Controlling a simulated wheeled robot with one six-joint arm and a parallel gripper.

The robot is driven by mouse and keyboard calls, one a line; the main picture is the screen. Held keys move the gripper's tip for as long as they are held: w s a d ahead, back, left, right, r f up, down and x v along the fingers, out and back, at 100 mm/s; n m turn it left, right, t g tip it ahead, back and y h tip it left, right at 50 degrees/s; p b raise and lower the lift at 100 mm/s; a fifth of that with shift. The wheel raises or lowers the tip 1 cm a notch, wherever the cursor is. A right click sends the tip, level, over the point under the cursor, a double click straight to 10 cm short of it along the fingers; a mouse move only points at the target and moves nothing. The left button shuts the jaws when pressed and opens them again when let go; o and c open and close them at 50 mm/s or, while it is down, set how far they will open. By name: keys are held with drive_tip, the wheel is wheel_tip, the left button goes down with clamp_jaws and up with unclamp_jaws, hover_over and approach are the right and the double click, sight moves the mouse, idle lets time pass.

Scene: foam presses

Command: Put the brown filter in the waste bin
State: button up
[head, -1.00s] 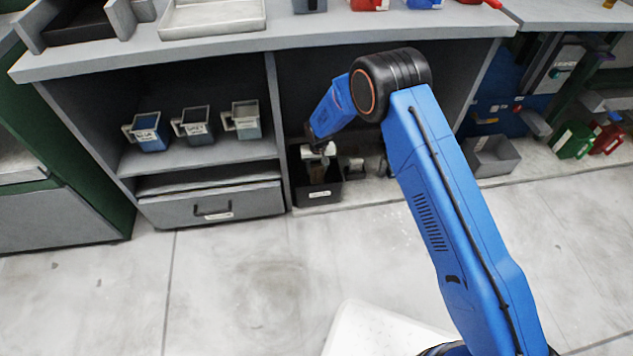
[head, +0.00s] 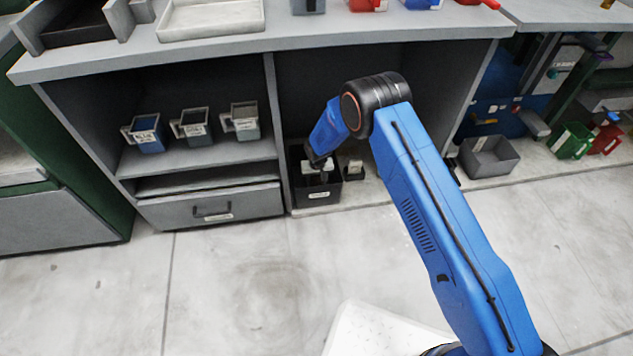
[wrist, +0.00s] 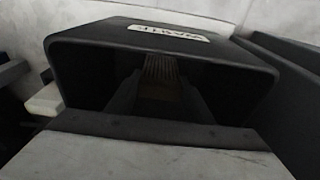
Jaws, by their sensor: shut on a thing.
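The waste bin (head: 322,198) is a dark open box on the floor of the right bay under the counter. In the wrist view its dark wall (wrist: 90,48) carries a white label that reads WASTE. My gripper (head: 318,176) reaches down into the bin's opening. In the wrist view my gripper (wrist: 160,97) has both fingers inside the bin, shut on the brown filter. The brown filter (wrist: 161,69) shows as a pleated strip between the fingertips, within the bin's walls. Its lower part is hidden, and I cannot tell whether it touches the bin's bottom.
A divider panel (head: 279,130) stands close left of the bin. A small dark object with a light top (head: 354,169) stands just right of it. Labelled cups (head: 195,127) stand on the left shelf above a drawer (head: 210,207). A grey open box (head: 489,157) lies further right.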

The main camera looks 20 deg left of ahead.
drive_tip(key=o, duration=1.1)
wheel_tip(320, 180, up, 12)
drive_tip(key=s+d, duration=0.1)
drive_tip(key=shift+s, duration=0.25)
